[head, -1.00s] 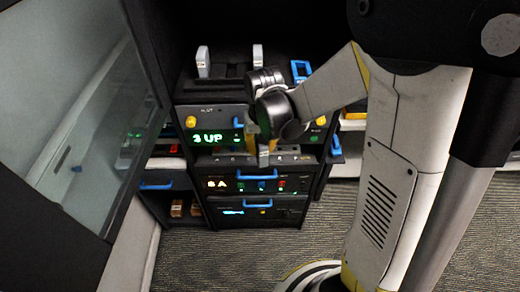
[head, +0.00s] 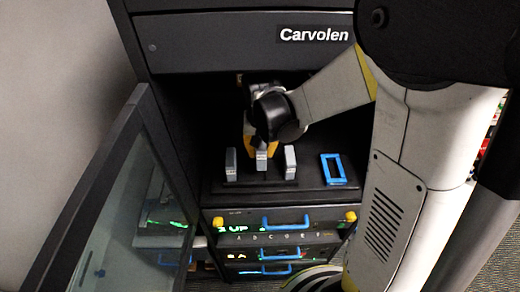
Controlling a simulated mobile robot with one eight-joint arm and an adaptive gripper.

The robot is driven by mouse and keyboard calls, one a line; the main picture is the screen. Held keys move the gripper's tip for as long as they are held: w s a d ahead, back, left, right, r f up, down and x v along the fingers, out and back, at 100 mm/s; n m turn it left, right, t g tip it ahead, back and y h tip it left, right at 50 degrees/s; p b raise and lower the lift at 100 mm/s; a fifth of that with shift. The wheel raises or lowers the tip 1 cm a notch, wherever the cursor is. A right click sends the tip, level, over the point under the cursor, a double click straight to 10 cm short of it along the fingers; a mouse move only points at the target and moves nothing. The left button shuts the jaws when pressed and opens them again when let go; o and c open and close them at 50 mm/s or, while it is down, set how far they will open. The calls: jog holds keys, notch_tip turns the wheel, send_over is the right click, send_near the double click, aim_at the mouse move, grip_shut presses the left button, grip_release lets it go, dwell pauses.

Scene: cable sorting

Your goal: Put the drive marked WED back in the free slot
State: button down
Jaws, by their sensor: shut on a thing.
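My gripper (head: 262,142) is inside the open cabinet, shut on a grey drive (head: 262,162). The held drive is upright between two other grey drives, one on the left (head: 231,166) and one on the right (head: 290,163). All three are in line at a low black dock (head: 247,187) on the shelf. I cannot tell whether the held drive is seated in the dock or just above it. The marking WED is not legible on any drive. My gripper and wrist cover the held drive's upper part.
A blue rectangular frame (head: 333,169) lies on the shelf right of the dock. The glass door (head: 140,215) stands open on the left. Below are units with blue handles (head: 285,222) and a green display (head: 236,229). A "Carvolen" panel (head: 230,44) is overhead.

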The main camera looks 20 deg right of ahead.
jog(key=shift+w, duration=0.2)
jog(key=shift+f+b, duration=0.3)
jog(key=shift+f, duration=0.1)
notch_tip(320, 180, down, 2)
jog(key=shift+f+b, duration=0.1)
jog(key=shift+b, duration=0.55)
jog(key=shift+f+b, duration=0.4)
jog(key=shift+f, duration=0.25)
jog(key=shift+b, duration=0.65)
dwell(0.7)
jog(key=shift+f+b, duration=1.45)
jog(key=shift+b, duration=0.2)
dwell(1.6)
